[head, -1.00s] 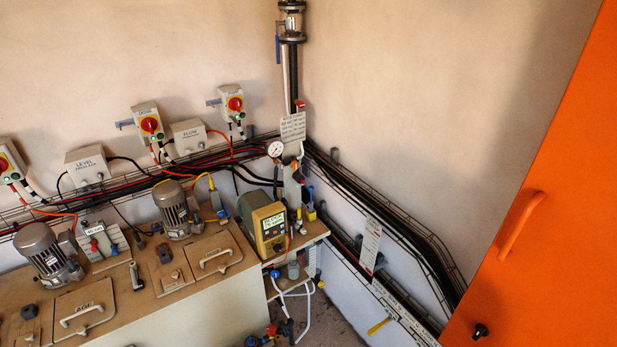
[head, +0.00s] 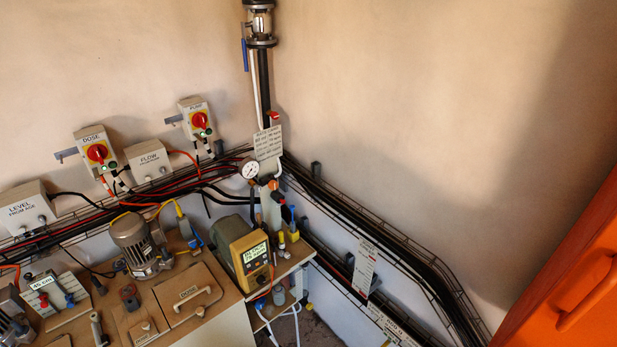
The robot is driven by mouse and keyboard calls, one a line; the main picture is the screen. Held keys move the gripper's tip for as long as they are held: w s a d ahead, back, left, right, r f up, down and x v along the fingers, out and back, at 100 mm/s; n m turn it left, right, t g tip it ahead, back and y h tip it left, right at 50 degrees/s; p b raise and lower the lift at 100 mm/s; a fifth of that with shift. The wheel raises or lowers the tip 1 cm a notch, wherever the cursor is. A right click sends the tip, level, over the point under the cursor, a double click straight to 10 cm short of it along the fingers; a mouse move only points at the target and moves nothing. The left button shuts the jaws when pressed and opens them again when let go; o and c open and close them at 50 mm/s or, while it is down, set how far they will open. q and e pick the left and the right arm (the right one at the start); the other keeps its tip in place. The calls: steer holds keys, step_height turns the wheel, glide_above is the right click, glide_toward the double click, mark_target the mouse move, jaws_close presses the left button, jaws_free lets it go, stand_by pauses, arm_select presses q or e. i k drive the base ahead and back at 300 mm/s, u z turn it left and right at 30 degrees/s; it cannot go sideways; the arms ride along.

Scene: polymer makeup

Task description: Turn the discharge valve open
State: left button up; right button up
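No label reading discharge valve can be made out, so I cannot tell which valve it is. A small red valve handle (head: 273,117) sits on the vertical pipe in the corner, just above a hanging text card (head: 268,143). A round pressure gauge (head: 250,169) is below and left of the card. Higher up, a blue lever (head: 245,55) hangs down beside a flanged sight glass (head: 260,22) on the same pipe. Neither of my grippers is in view.
Red rotary switches (head: 197,120) are on the left wall. Cable trays line the right wall. An orange panel (head: 580,290) fills the lower right.

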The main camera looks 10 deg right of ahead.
mark_target(273, 185)
steer(key=z, duration=0.05)
steer(key=i, duration=0.95)
steer(key=u, duration=0.25)
